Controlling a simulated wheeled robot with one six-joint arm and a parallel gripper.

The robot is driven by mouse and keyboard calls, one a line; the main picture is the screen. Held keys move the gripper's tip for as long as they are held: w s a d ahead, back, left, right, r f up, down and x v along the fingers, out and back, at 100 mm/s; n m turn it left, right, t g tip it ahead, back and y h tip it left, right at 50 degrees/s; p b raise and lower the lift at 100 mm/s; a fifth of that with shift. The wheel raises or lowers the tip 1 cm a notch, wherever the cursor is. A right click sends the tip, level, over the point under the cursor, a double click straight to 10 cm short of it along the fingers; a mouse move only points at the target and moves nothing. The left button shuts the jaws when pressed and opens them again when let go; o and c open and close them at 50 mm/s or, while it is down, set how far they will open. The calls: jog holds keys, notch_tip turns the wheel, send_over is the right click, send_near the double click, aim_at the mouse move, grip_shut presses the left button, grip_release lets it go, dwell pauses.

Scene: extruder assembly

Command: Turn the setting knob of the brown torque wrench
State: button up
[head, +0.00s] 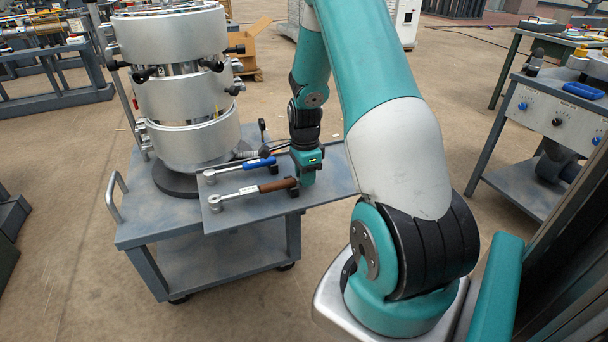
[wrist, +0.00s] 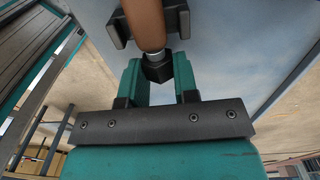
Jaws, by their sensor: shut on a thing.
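The brown torque wrench (head: 252,192) lies on the cart's grey shelf in the head view, its ratchet head to the left and its handle end at my gripper. In the wrist view its brown handle (wrist: 146,24) comes down from the top through a dark holder (wrist: 176,24). Below a short metal neck sits the dark setting knob (wrist: 157,68). My gripper (wrist: 157,76) has its teal fingers on either side of the knob and is shut on it. In the head view my gripper (head: 305,181) hides the knob.
A blue-handled torque wrench (head: 240,167) lies just behind the brown one on the same shelf (head: 325,184). A tall silver extruder cylinder (head: 185,95) stands on the cart at the back left. A bench with knobs (head: 555,115) is at the right. The shelf's front right is bare.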

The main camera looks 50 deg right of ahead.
jog(key=shift+r+g+p, duration=0.1)
jog(key=shift+g+p, duration=0.2)
jog(key=shift+p, duration=0.4)
jog(key=shift+w+r+g+y+p, duration=0.15)
jog(key=shift+g+y+p, duration=0.3)
jog(key=shift+p, duration=0.4)
jog(key=shift+w+d+g+y+p, duration=0.1)
jog(key=shift+g+y+p, duration=0.45)
jog(key=shift+p, duration=0.4)
jog(key=g, duration=0.1)
jog(key=f+g+y+p, duration=0.1)
jog(key=g, duration=0.1)
jog(key=shift+w+d, duration=0.1)
jog(key=shift+w, duration=0.05)
jog(key=shift+w+g+y+b, duration=0.1)
jog(key=shift+g+y+b, duration=0.35)
jog(key=shift+g+y, duration=0.45)
jog(key=shift+d+g, duration=0.1)
jog(key=shift+g, duration=0.2)
jog(key=o, duration=0.9)
jog(key=shift+o, duration=0.2)
